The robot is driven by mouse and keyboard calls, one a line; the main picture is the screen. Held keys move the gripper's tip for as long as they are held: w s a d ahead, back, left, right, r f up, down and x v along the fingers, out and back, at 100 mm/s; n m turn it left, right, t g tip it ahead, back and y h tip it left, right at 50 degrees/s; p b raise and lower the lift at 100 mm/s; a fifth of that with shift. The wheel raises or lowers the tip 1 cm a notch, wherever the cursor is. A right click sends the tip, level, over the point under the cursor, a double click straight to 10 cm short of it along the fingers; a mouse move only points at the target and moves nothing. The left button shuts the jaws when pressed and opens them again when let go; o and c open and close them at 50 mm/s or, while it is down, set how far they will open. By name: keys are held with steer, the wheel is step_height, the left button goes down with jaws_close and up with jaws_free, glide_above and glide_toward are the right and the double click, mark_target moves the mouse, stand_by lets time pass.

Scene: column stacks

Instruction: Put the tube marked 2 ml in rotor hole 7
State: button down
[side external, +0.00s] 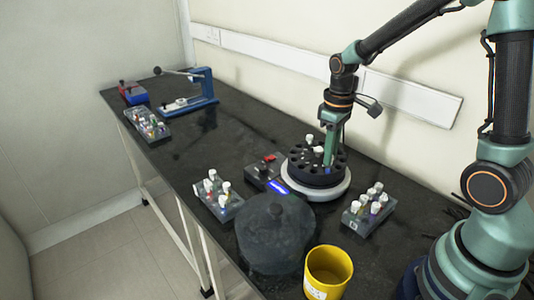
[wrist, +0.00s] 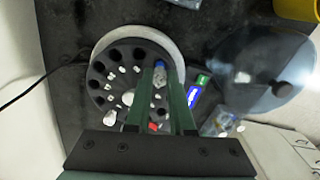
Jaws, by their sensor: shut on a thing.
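My gripper (wrist: 160,82) points down over the rotor and is shut on a small tube (wrist: 159,77) with a bluish part, seen between the fingers in the wrist view. Its marking is not readable. In the side view my gripper (side external: 329,158) is low over the right part of the rotor. Whether the tube is inside a hole or just above one, I cannot tell. The black rotor (side external: 297,168) sits in a pale round rim and has a ring of dark holes; it also shows in the wrist view (wrist: 100,72). White caps stand on it. Hole 7 cannot be identified.
A rack of white-capped tubes (side external: 366,217) stands right of the rotor, another (side external: 221,203) left, a third (side external: 150,132) far left. A dark domed lid (side external: 275,240) and yellow bin (side external: 328,268) stand in front. A blue press (side external: 203,92) is at the back.

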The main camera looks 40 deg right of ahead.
steer(key=shift+f, duration=0.25)
steer(key=shift+f, duration=0.35)
steer(key=shift+f, duration=0.35)
steer(key=shift+c, duration=1.9)
jaws_free()
steer(key=shift+r, duration=3)
